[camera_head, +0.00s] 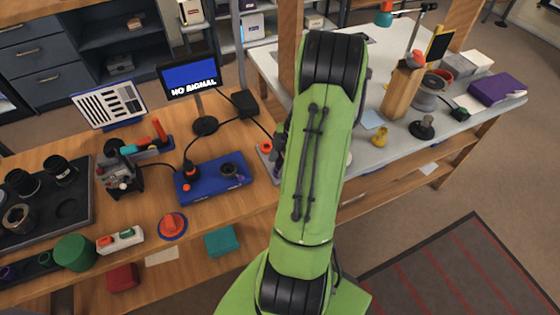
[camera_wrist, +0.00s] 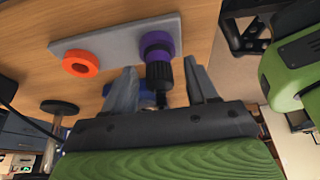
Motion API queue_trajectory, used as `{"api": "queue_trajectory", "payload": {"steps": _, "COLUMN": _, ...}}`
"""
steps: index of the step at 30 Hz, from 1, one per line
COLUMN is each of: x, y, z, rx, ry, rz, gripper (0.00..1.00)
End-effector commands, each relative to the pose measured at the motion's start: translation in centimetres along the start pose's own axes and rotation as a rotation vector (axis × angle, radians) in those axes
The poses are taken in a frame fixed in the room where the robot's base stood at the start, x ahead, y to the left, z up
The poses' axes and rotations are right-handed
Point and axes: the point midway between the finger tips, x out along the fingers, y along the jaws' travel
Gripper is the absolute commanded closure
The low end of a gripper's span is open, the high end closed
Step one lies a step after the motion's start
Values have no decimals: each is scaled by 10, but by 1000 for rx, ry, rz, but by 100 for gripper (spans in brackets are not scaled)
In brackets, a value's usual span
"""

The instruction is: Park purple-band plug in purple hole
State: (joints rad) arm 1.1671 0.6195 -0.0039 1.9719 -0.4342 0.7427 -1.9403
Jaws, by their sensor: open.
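A grey plate (camera_wrist: 115,38) lies on the wooden bench, with an orange ring (camera_wrist: 81,64) at one end. At its other end the black plug with a purple band (camera_wrist: 158,72) stands at the purple ring (camera_wrist: 153,37). How deep it sits in the hole I cannot tell. My gripper (camera_wrist: 161,66) is open, one finger on each side of the plug, with visible gaps. In the head view the plate (camera_head: 269,168) and orange ring (camera_head: 266,147) show beside my arm, which hides the plug and most of my gripper.
A blue tray (camera_head: 208,190) with small parts lies left of the plate. A monitor (camera_head: 190,80) reading "NO SIGNAL" stands behind, its cable running nearby. A red-orange knob (camera_head: 172,224) and a teal block (camera_head: 221,241) sit nearer the front edge.

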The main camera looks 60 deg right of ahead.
Motion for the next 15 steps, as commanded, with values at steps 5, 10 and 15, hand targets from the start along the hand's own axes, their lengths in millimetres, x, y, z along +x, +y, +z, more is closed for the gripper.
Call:
{"api": "queue_trajectory", "payload": {"steps": 5, "x": -12, "y": 1, "z": 0, "rx": 0, "ry": -2, "rz": 2, "gripper": 43}}
{"api": "queue_trajectory", "payload": {"steps": 10, "x": -58, "y": 1, "z": 0, "rx": 1, "ry": -4, "rz": 5, "gripper": 43}}
{"api": "queue_trajectory", "payload": {"steps": 15, "x": -107, "y": 1, "z": 0, "rx": 1, "ry": -4, "rz": 4, "gripper": 43}}
